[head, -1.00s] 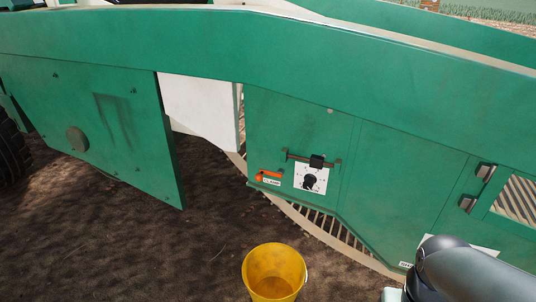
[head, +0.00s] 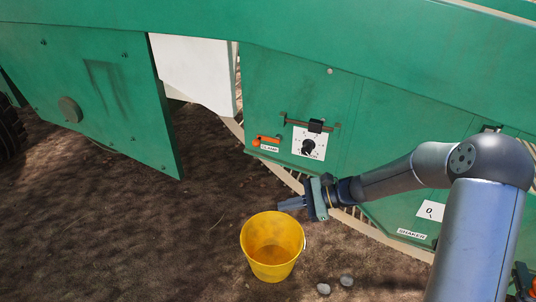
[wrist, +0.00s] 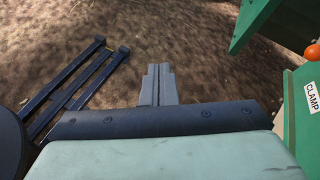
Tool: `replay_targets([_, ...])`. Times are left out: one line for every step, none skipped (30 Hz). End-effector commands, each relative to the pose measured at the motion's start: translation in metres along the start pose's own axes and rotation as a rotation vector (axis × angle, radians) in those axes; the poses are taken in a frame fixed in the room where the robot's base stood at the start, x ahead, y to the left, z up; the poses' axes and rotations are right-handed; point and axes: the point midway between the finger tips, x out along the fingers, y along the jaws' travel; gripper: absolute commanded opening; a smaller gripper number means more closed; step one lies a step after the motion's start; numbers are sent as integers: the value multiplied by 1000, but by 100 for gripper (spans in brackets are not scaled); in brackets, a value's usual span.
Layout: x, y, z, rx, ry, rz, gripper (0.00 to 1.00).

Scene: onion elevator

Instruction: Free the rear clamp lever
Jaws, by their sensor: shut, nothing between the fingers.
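The orange clamp lever (head: 266,140) lies roughly level on the green side panel, above a white CLAMP label (head: 269,147). Its orange knob (wrist: 313,52) shows at the right edge in the wrist view, with the label (wrist: 313,98) below it. My gripper (head: 281,205) is shut and empty, in front of the panel, below and a little right of the lever and apart from it. Its closed fingers (wrist: 158,85) also show in the wrist view, over bare soil. Whether this lever is the rear one cannot be told.
A yellow bucket (head: 272,246) stands on the soil just below my gripper. A black dial on a white plate (head: 308,144) sits right of the lever, under a dark bar. An open green door (head: 95,100) juts out at left. Soil between door and bucket is clear.

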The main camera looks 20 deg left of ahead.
Motion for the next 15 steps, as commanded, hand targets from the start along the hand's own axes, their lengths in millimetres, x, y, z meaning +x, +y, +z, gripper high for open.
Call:
replay_targets([11, -20, -20, 92, -90, -85, 0])
replay_targets([15, -33, -27, 145, -142, -136, 0])
replay_targets([19, -50, -37, 212, -210, -202, 0])
replay_targets([20, -62, -45, 261, -258, -251, 0])
replay_targets([20, -72, -52, 306, -304, -295, 0])
replay_targets([19, -86, -63, 363, -361, -352, 0])
replay_targets([18, -94, -71, 401, -400, -391, 0])
replay_targets([16, -101, -78, 437, -436, -426, 0])
replay_targets([14, -110, -86, 478, -479, -467, 0])
replay_targets([12, -115, -92, 504, -505, -494, 0])
replay_targets([11, -119, -97, 526, -528, -515, 0])
replay_targets([8, -124, -103, 550, -552, -541, 0])
replay_targets([7, -126, -106, 565, -566, -555, 0])
replay_targets([6, -128, -109, 575, -577, -566, 0])
replay_targets([5, -130, -111, 584, -587, -576, 0])
